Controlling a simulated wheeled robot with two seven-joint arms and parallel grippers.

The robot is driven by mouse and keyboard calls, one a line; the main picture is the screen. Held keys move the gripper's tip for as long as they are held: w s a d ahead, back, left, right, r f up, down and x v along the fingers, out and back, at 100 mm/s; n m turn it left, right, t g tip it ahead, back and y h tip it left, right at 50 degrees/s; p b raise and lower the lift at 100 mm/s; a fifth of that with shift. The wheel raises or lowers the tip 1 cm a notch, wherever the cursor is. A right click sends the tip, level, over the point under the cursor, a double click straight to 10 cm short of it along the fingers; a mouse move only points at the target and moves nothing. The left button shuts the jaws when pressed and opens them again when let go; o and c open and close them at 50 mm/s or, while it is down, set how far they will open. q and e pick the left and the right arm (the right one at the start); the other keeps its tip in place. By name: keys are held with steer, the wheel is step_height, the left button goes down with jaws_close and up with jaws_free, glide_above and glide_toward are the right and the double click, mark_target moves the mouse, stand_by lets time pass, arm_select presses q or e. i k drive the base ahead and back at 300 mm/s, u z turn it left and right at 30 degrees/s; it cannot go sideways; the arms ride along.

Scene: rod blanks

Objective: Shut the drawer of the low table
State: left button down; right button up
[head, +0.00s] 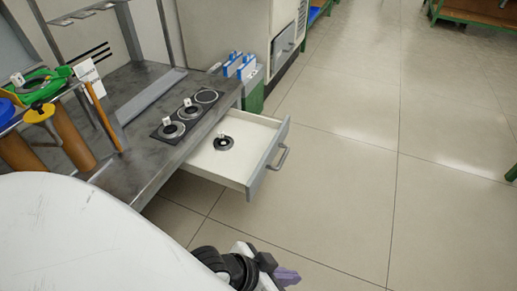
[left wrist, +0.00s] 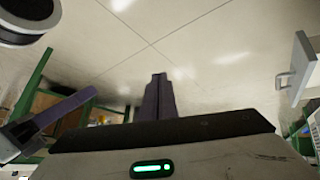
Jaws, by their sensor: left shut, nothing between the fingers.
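The low table (head: 150,85) is dark grey metal. Its white drawer (head: 228,166) is pulled well out to the right. The drawer's grey front (head: 262,168) has a bar handle (head: 279,158). A dark ring-shaped part (head: 223,143) with a small white tag lies inside. My left gripper (head: 287,276) is below the drawer in the picture, apart from it, with purple fingers. In the left wrist view its fingers (left wrist: 157,98) are together and empty, and the drawer front (left wrist: 302,70) shows at the right. A purple finger-like part, apparently my right gripper (left wrist: 62,112), shows at left; its opening is unclear.
A dark plate (head: 190,116) with ring parts lies on the tabletop. Green and orange items (head: 40,85) stand at the left. A green bin (head: 252,92) and a cabinet (head: 285,45) stand behind the drawer. The tiled floor (head: 390,150) to the right is clear.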

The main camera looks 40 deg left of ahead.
mark_target(243, 167)
steer(key=u, duration=1.45)
steer(key=i, duration=0.15)
steer(key=z, duration=0.45)
